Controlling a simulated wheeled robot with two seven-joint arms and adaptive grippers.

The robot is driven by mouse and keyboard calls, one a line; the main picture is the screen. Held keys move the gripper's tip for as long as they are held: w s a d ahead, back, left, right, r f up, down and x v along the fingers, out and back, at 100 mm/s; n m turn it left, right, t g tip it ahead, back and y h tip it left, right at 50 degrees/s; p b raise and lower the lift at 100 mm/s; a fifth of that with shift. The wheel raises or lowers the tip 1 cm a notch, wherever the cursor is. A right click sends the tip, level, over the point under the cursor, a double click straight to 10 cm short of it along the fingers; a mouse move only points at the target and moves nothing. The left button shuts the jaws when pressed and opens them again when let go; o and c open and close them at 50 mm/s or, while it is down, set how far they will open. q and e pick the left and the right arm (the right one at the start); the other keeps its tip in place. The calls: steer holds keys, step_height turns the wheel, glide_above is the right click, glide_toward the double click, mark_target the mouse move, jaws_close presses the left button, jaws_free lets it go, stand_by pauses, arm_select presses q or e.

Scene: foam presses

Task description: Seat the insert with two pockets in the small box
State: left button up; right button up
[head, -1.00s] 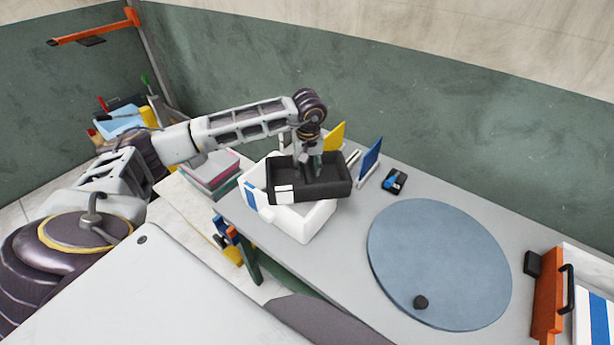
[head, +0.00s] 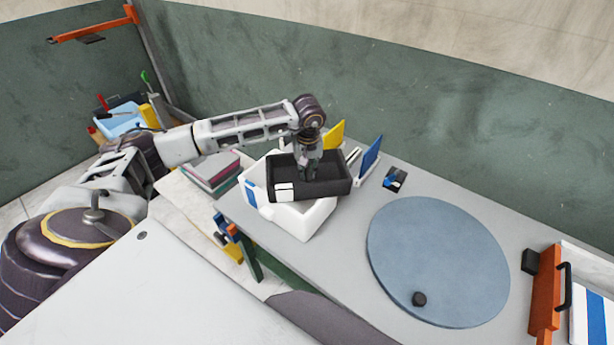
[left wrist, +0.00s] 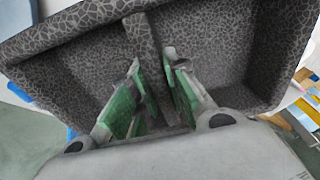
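The black foam insert with two pockets (head: 290,193) sits at the top of the small white box (head: 312,222), turned relative to it and apparently above its rim. The insert (left wrist: 230,40) also fills much of the left wrist view, with its divider between the two pockets. My left gripper (head: 309,176) reaches down into the insert from above. In the left wrist view its green-padded fingers (left wrist: 153,66) stand either side of the divider, with small gaps seemingly left. The box's inside is mostly hidden under the insert. My right gripper is not in view.
A blue-grey round mat (head: 440,260) with a small black knob (head: 419,299) lies to the right. Yellow (head: 335,134) and blue (head: 369,160) panels stand behind the box. Stacked foam sheets (head: 212,172) lie left. An orange-sided container (head: 546,295) stands at far right.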

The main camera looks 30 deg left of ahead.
arm_select(q)
jaws_close()
steer(key=shift+r, duration=0.1)
steer(key=shift+r+b, duration=0.3)
steer(key=shift+r, duration=0.55)
step_height(320, 180, up, 8)
steer(key=shift+r+b, duration=0.1)
steer(key=shift+b, duration=0.7)
